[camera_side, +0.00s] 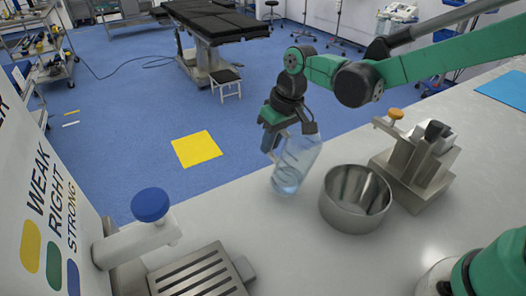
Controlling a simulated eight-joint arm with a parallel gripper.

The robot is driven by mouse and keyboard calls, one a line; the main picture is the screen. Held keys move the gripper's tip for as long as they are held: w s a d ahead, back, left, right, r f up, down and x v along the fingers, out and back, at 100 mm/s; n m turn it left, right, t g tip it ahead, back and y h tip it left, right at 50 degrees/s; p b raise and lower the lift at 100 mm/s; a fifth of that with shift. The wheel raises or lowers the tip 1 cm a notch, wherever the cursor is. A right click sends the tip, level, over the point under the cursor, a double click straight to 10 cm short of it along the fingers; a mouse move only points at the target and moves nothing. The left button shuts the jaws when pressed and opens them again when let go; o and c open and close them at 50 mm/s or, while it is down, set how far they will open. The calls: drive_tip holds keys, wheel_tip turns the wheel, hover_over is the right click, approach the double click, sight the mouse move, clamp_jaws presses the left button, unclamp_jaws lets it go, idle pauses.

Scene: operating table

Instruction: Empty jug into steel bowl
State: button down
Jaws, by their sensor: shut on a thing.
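A clear jug (290,170) with a bluish bottom is left of the steel bowl. It is tilted a little, its top leaning to the right. My gripper (284,146) is shut on the jug near its upper part. I cannot tell whether the jug's bottom touches the counter. The steel bowl (340,213) stands upright on the counter, close to the right of the jug and apart from it. The part of the bowl's inside that I see looks empty. The far finger is partly hidden by the jug.
A steel device with an orange knob (413,175) stands just right of the bowl. A dispenser with a blue knob (150,205) and a slotted drip tray (200,276) are at the front left. The white counter (285,245) is clear in front of the bowl.

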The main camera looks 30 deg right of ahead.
sight(291, 135)
drive_tip(key=shift+s+d+r+t+y, duration=0.4)
drive_tip(key=shift+t+y, duration=0.1)
drive_tip(key=shift+t, duration=0.1)
drive_tip(key=shift+s+d+r+t+y, duration=0.4)
drive_tip(key=shift+s+t+y, duration=0.1)
drive_tip(key=shift+t+y, duration=0.1)
drive_tip(key=shift+s+d+r+t+y, duration=0.25)
drive_tip(key=shift+s+d+t+y, duration=0.2)
drive_tip(key=shift+t+y, duration=0.15)
drive_tip(key=shift+s+d+r+t+y, duration=0.1)
drive_tip(key=shift+s+r+t+y, duration=0.05)
drive_tip(key=shift+r+t+y, duration=0.25)
drive_tip(key=shift+s+d+r+t+y, duration=0.15)
drive_tip(key=shift+r+t+y, duration=0.15)
drive_tip(key=shift+r+t, duration=0.2)
drive_tip(key=shift+t+y, duration=0.3)
drive_tip(key=shift+t, duration=0.1)
drive_tip(key=shift+s+d+t+y, duration=0.2)
drive_tip(key=shift+s+t+y, duration=0.1)
drive_tip(key=shift+t+y, duration=0.25)
drive_tip(key=shift+s+d+r+t+y, duration=0.3)
drive_tip(key=shift+r+t+y, duration=0.25)
drive_tip(key=shift+t, duration=0.1)
drive_tip(key=shift+r, duration=0.1)
